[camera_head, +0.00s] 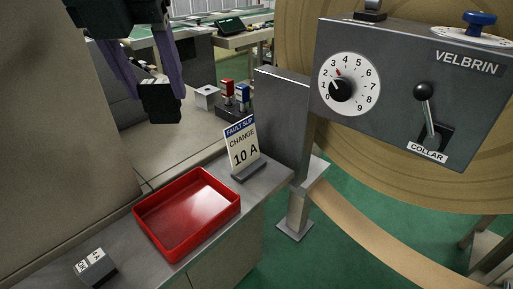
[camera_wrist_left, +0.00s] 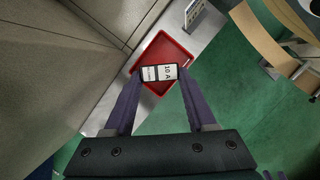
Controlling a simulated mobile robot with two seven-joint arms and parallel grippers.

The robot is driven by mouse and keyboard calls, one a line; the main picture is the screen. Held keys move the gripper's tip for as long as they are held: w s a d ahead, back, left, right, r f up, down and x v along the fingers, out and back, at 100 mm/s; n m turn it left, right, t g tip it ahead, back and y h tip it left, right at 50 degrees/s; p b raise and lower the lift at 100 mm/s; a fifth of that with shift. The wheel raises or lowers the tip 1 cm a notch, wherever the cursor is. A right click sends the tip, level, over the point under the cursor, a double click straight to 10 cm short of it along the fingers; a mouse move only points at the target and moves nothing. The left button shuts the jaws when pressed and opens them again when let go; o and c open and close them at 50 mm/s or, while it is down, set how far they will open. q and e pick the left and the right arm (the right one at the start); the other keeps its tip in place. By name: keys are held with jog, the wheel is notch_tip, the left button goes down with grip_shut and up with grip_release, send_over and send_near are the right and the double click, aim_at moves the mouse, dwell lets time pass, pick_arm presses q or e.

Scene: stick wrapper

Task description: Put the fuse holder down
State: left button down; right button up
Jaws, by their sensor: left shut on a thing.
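My left gripper (camera_head: 147,98) hangs at the upper left in the head view, its purple fingers shut on the fuse holder (camera_head: 161,105), a dark block. In the left wrist view the fuse holder (camera_wrist_left: 158,73) is pinched between the two fingertips (camera_wrist_left: 158,78) and shows a white label reading 10 A. It is held in the air; in that view it overlaps the red tray (camera_wrist_left: 186,47) behind it. In the head view the red tray (camera_head: 187,212) stands on the grey ledge, looks empty, and lies below and right of the gripper. My right gripper is not seen.
A fault slip card (camera_head: 242,145) reading CHANGE 10 A stands behind the tray. A dark block with white labels (camera_head: 95,268) sits at the ledge's near left. Red and blue items (camera_head: 235,95) stand farther back. A grey VELBRIN panel (camera_head: 400,75) with dial and lever is at right.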

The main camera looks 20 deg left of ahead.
pick_arm(q)
jog(key=f+b, duration=0.1)
jog(key=f, duration=0.5)
jog(key=f+b, duration=0.1)
jog(key=f, duration=0.6)
jog(key=f+b, duration=0.1)
jog(key=f, duration=0.6)
jog(key=shift+w+a+f, duration=0.15)
jog(key=shift+a+f, duration=0.1)
jog(key=shift+c, duration=1.1)
grip_release()
